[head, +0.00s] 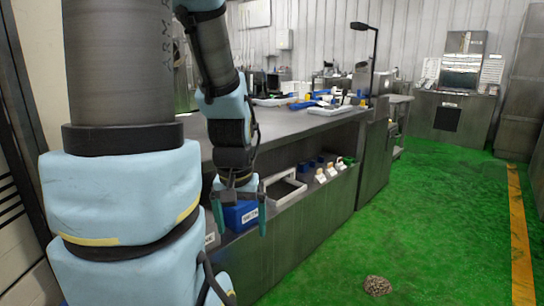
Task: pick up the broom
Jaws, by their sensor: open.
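I cannot make out a broom in the head view. My gripper (240,218) hangs pointing down in front of the workbench, its two green-tipped fingers spread apart. A blue labelled box (243,214) shows between the fingers. It appears to lie behind them on the bench's lower shelf, and I cannot tell whether they touch it. A small brown speckled lump (377,285) lies on the green floor to the right, well apart from my gripper.
A long grey workbench (290,122) holds trays, blue items and a black lamp (372,45). Its lower shelf carries a white tray (282,188) and several small bottles. Green floor (430,210) is open on the right, beside a yellow line (519,235). A cabinet (449,115) stands at the back.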

